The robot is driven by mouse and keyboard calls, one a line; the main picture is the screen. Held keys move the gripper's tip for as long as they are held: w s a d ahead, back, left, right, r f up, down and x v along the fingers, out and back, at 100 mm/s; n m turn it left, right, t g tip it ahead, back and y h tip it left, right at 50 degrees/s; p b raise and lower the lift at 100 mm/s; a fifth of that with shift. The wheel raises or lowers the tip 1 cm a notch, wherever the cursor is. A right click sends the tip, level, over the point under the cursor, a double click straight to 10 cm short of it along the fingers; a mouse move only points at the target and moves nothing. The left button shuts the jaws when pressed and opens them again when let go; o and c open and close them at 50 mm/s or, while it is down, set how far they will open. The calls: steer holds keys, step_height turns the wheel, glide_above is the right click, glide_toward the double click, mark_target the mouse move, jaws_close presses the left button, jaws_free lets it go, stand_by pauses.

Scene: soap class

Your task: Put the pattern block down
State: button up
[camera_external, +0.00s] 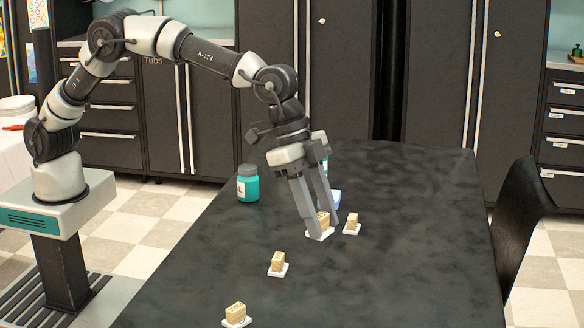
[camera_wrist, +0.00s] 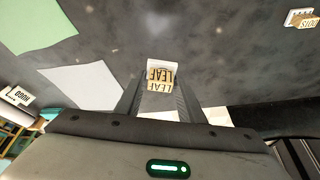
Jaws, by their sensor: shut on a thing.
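The pattern block is a small pale wooden block (camera_external: 324,217) with a white piece at its foot. My gripper (camera_external: 323,231) points down over the table with its two grey fingers on either side of this block, shut on it. In the wrist view the block (camera_wrist: 160,77) sits between the fingers (camera_wrist: 160,92) and shows dark lettering that reads LEAF. The fingers hide part of its sides. I cannot tell whether its white foot touches the table or hangs just above it.
The dark table (camera_external: 420,250) holds similar blocks: one close on the right (camera_external: 352,222), two nearer the front left (camera_external: 278,262) (camera_external: 236,312). A teal jar (camera_external: 247,184) stands at the left edge. A black chair (camera_external: 520,225) is at the right. The table's right side is clear.

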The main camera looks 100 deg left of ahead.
steer(key=shift+s+d, duration=0.2)
steer(key=shift+d, duration=0.75)
steer(key=f, duration=0.4)
steer(key=shift+a, duration=0.25)
step_height(320, 180, down, 11)
steer(key=shift+b, duration=1.25)
steer(key=shift+f, duration=0.15)
steer(key=o, duration=1)
steer(key=shift+o, duration=0.2)
